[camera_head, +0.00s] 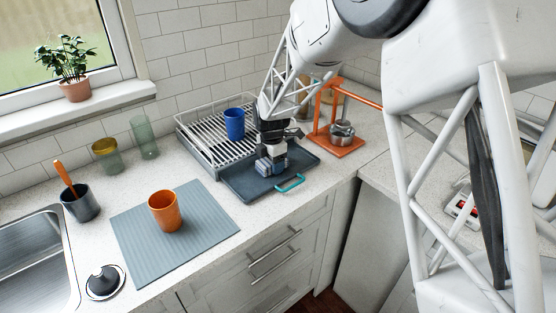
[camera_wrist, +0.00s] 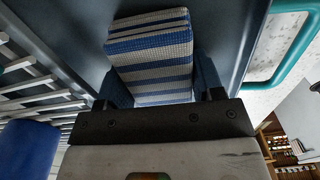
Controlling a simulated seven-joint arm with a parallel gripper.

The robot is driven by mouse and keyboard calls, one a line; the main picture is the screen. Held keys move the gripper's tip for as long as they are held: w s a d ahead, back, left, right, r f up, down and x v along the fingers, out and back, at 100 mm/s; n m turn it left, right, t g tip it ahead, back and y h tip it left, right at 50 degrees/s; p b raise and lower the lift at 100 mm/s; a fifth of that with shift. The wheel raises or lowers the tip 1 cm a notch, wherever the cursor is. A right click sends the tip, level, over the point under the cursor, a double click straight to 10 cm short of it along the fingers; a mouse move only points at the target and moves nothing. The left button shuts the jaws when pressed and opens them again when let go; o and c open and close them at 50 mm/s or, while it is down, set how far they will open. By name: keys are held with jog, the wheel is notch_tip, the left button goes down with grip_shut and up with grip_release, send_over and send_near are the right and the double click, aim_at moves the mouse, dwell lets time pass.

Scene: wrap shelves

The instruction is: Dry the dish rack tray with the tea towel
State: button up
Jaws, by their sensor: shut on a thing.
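The dish rack tray (camera_head: 240,185) is a dark blue-grey flat tray that sticks out in front of the dish rack on the counter. It also fills the upper part of the wrist view (camera_wrist: 228,25). My gripper (camera_head: 271,158) points down over the middle of the tray, shut on the tea towel (camera_head: 272,168). The towel is a folded pad with blue and white stripes, held between the fingers in the wrist view (camera_wrist: 152,58). It is at the tray's surface or just above it; I cannot tell if they touch. The gripper covers part of the tray.
The wire dish rack (camera_head: 190,133) behind holds a blue cup (camera_head: 235,123). A teal handle (camera_head: 291,183) lies at the tray's front edge. An orange stand (camera_head: 344,149) with a metal pot is close on the right. An orange cup (camera_head: 165,211) stands on a grey mat (camera_head: 140,250) to the left.

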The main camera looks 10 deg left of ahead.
aim_at(252, 178)
jog(key=shift+s+a, duration=2.8)
jog(key=shift+s, duration=0.05)
jog(key=shift+w+d, duration=5.05)
jog(key=shift+w+d+r, duration=0.1)
jog(key=shift+w+r, duration=0.05)
notch_tip(252, 178, up, 8)
